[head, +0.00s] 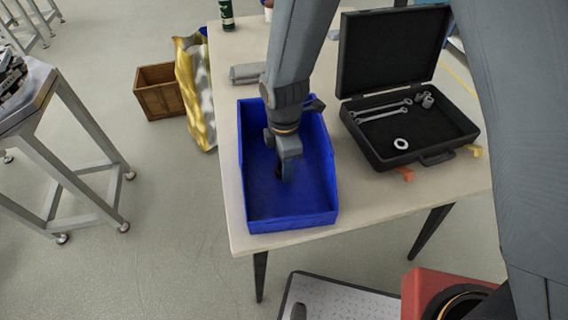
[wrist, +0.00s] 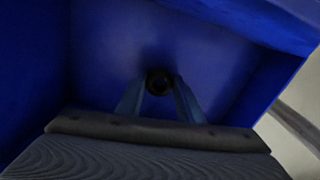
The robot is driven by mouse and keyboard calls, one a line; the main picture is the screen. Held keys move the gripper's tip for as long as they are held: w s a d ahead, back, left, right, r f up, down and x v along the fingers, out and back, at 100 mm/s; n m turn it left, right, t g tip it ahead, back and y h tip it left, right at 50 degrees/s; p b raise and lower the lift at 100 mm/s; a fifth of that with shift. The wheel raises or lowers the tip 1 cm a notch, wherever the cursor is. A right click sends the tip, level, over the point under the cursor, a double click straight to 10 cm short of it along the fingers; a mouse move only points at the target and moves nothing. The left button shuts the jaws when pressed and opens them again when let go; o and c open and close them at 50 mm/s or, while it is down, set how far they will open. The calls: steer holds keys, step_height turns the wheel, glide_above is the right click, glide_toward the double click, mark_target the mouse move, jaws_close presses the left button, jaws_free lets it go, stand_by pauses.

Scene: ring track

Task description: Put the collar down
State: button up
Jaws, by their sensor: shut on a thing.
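The collar (wrist: 158,82) is a small dark ring, seen between my fingertips in the wrist view. My gripper (head: 282,172) is shut on it and points down inside the blue bin (head: 290,218) on the table. In the wrist view my gripper (wrist: 159,88) has a finger on each side of the collar, above the blue floor of the bin (wrist: 100,50). A dark shadow lies around the collar on the floor. I cannot tell whether the collar touches the floor. In the head view the collar is hard to make out at the dark fingertips.
An open black toolbox (head: 440,148) with wrenches and a pale ring (head: 400,143) stands right of the bin on the table (head: 380,195). A wooden crate (head: 160,98) is on the floor. The bin's walls surround my gripper.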

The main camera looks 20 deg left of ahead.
steer(key=shift+f, duration=0.2)
steer(key=shift+f, duration=0.1)
steer(key=o, duration=1.2)
steer(key=shift+c, duration=0.2)
step_height(320, 180, up, 12)
steer(key=b, duration=0.2)
steer(key=shift+b, duration=0.4)
